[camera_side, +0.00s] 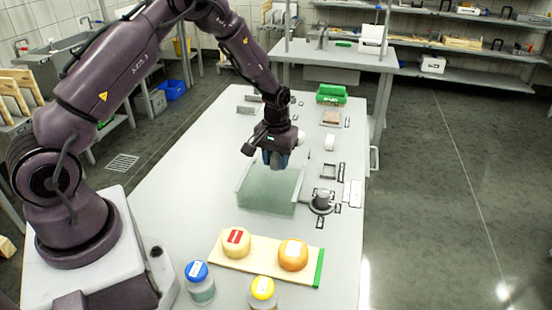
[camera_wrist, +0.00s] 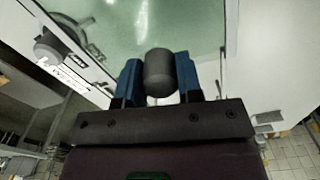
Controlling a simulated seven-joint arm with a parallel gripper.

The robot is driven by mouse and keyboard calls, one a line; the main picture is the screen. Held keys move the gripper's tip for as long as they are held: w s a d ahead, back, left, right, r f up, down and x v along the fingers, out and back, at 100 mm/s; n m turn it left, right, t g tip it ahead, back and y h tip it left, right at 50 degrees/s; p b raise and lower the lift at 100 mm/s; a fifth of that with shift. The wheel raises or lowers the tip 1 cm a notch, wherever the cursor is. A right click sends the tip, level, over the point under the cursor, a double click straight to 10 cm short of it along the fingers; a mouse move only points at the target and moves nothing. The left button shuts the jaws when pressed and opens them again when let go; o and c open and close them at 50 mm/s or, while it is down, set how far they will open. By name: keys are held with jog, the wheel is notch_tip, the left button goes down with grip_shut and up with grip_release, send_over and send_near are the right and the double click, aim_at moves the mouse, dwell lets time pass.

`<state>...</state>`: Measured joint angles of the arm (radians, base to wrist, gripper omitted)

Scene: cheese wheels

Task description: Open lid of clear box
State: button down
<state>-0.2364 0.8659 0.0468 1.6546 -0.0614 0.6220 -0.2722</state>
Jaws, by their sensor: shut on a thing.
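The clear box (camera_side: 266,196) stands in the middle of the table, see-through and greenish. My gripper (camera_side: 274,162) is over the far part of the box, pointing down. In the wrist view, the blue fingers of my gripper (camera_wrist: 159,84) are closed on both sides of a dark grey rounded knob (camera_wrist: 160,66). The pale green clear surface of the box (camera_wrist: 190,22) lies behind the knob. The knob is hidden by the fingers in the side view. I cannot tell whether the lid is raised from the box.
A wooden board (camera_side: 264,259) with two cheese wheels (camera_side: 236,242) lies in front of the box. Jars with a blue lid (camera_side: 197,271) and a yellow lid (camera_side: 262,288) stand nearer. A grey round device (camera_side: 321,202) is to the right. A green container (camera_side: 331,95) is at the back.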

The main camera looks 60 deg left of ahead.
jog(key=w+a, duration=0.8)
jog(key=shift+w+a, duration=0.15)
jog(key=shift+w, duration=0.05)
jog(key=c, duration=0.8)
grip_release()
jog(key=shift+r, duration=0.1)
notch_tip(320, 180, up, 13)
jog(key=shift+f, duration=0.1)
